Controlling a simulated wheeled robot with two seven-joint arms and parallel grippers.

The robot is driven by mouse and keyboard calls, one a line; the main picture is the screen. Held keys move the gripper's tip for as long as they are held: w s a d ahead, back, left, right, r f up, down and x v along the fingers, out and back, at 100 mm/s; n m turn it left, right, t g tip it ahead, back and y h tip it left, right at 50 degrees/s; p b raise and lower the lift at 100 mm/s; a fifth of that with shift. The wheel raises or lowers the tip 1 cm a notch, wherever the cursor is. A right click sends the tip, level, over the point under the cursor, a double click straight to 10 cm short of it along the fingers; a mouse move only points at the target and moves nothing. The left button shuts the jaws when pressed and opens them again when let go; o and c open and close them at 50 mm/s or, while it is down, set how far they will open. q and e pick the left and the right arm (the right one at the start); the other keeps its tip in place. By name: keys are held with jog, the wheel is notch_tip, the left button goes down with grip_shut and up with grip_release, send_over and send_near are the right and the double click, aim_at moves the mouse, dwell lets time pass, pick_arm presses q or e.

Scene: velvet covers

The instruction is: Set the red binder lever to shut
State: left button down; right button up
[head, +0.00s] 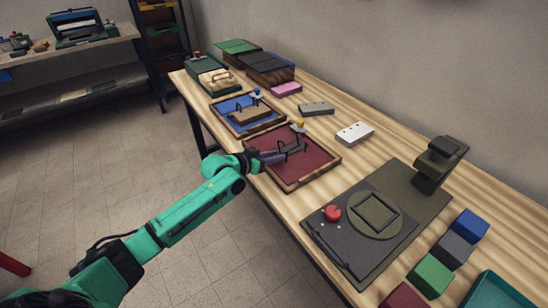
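The red binder (312,170) is a dark red panel in a wooden frame on the long table. Dark metal rings or a clip (292,147) stand near its middle. A small yellow knob (301,125) shows at its far side, probably the lever's end; it is too small to tell the lever's position. My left gripper (277,157) reaches over the binder's left edge, with its fingers close to the dark clip. I cannot tell whether they touch it or whether they are open. My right gripper is not in view.
A blue binder (228,107) with a blue knob and a green one (203,88) lie farther back. A white block (355,132) and a grey block (316,108) lie beyond the red binder. A dark press (360,255) stands in front, near coloured blocks (431,275). The wall runs behind.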

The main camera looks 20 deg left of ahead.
pick_arm(q)
jog(key=shift+s+d+f, duration=0.1)
jog(key=shift+s+f, duration=0.1)
jog(key=shift+f, duration=0.2)
jog(key=shift+s+d+f+m+t+y+p, duration=0.2)
jog(key=shift+f+m+t+y+p, duration=0.1)
jog(key=shift+m+y+p, duration=0.25)
jog(key=shift+s+d+f+m+t, duration=0.15)
jog(key=shift+f+m+t, duration=0.25)
jog(key=shift+m, duration=0.45)
jog(key=c, duration=0.7)
grip_release()
jog(key=shift+r, duration=0.1)
jog(key=v, duration=1.4)
jog(key=shift+s+r, duration=0.2)
